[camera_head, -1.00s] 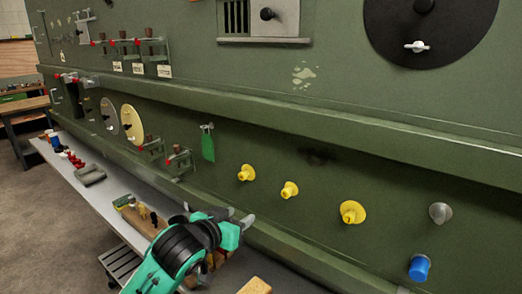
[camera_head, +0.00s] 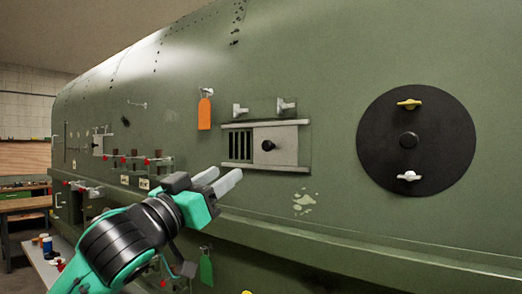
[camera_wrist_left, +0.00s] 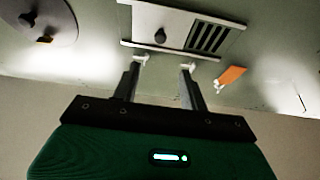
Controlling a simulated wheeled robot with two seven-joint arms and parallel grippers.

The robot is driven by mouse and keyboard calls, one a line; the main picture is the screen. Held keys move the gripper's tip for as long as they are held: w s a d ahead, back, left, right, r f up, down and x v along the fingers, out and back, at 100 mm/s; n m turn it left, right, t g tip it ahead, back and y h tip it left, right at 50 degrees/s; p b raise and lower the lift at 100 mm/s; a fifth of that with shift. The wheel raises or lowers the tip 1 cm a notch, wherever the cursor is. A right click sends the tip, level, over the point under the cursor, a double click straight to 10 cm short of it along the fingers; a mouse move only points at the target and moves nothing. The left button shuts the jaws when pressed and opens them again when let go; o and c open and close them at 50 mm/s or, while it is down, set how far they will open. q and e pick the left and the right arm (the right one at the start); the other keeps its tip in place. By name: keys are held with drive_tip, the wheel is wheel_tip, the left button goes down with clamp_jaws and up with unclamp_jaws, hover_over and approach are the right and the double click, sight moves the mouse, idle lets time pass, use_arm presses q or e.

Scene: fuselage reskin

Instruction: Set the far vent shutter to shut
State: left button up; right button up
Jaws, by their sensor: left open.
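A vent with dark slats (camera_head: 240,147) and a light sliding shutter (camera_head: 278,145) with a black knob is on the green fuselage wall. Its slats show on the left, uncovered, with the shutter to the right. It also shows in the left wrist view, shutter (camera_wrist_left: 158,22) and slats (camera_wrist_left: 208,37), turned about. A smaller light plate (camera_head: 98,145), perhaps the far vent, sits farther along the wall; its shutter position is too small to tell. My left gripper (camera_head: 216,181) is open and empty, below and left of the nearer vent. My right gripper is out of view.
An orange tag (camera_head: 204,114) hangs left of the nearer vent, and two light brackets sit above it. A black disc (camera_head: 418,140) with two latches is to the right. Red-tipped levers (camera_head: 140,160) line the wall beyond my left arm.

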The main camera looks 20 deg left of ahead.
sight(265, 146)
use_arm(q)
drive_tip(key=p+x, duration=0.5)
drive_tip(key=x, duration=0.7)
drive_tip(key=shift+w+p, duration=0.1)
drive_tip(key=shift+p, duration=0.3)
drive_tip(key=shift+w+d+r, duration=0.2)
drive_tip(key=shift+w+d, duration=0.05)
drive_tip(key=shift+w, duration=0.35)
drive_tip(key=shift+c, duration=0.4)
